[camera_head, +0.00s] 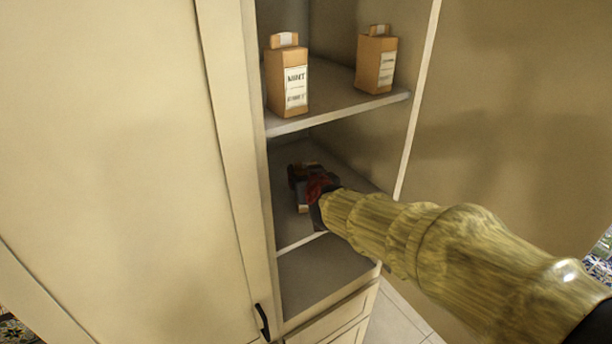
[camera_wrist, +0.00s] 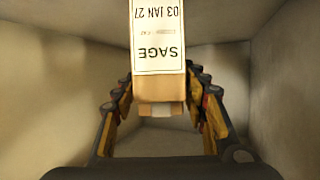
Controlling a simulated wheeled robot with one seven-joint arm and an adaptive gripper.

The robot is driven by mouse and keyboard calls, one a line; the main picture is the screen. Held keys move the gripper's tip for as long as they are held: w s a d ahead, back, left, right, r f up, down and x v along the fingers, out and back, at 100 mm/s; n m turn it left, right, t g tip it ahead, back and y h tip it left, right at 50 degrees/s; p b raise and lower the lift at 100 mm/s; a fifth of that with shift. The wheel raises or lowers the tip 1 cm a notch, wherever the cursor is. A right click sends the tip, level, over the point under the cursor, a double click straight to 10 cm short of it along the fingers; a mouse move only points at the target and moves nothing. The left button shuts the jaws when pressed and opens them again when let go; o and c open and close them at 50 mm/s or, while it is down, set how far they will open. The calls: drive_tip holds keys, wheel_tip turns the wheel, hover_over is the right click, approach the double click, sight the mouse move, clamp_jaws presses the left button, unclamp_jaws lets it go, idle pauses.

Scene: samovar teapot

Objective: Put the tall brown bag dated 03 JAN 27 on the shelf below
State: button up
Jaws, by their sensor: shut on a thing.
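My gripper (camera_head: 308,190) reaches into the cabinet over the middle shelf (camera_head: 287,222), one level below the shelf with two bags. It is shut on the brown bag (camera_wrist: 160,90), which shows between the fingers in the wrist view. The bag's white label reads SAGE and 03 JAN 27, upside down in that view. In the head view the gripper hides most of this bag. I cannot tell whether its base touches the shelf.
On the upper shelf (camera_head: 335,108) stand a brown bag with a white label (camera_head: 287,80) at the left and another brown bag (camera_head: 376,62) at the right. A lower shelf (camera_head: 320,275) is bare. The closed cabinet door (camera_head: 110,150) fills the left.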

drive_tip(key=shift+f, duration=0.1)
drive_tip(key=o, duration=0.8)
drive_tip(key=shift+f, duration=0.1)
drive_tip(key=o, duration=0.4)
drive_tip(key=shift+o, duration=0.4)
drive_tip(key=s+d+r+g+y+p, duration=0.1)
drive_tip(key=s+d+r+p, duration=0.15)
drive_tip(key=s, duration=0.75)
drive_tip(key=s+d+r+g+y+p, duration=0.1)
drive_tip(key=s+d+r+g, duration=0.2)
drive_tip(key=s, duration=0.6)
drive_tip(key=s+d+f+m+g+h, duration=0.1)
drive_tip(key=s+d+f+g+h, duration=0.1)
drive_tip(key=s+d, duration=0.5)
drive_tip(key=s+d+f+m+g+h, duration=0.1)
drive_tip(key=s+d+f, duration=0.3)
drive_tip(key=s+d, duration=0.4)
drive_tip(key=s+h, duration=0.1)
drive_tip(key=s, duration=0.2)
drive_tip(key=shift+s+f+g+h, duration=0.3)
drive_tip(key=shift+s+g, duration=0.1)
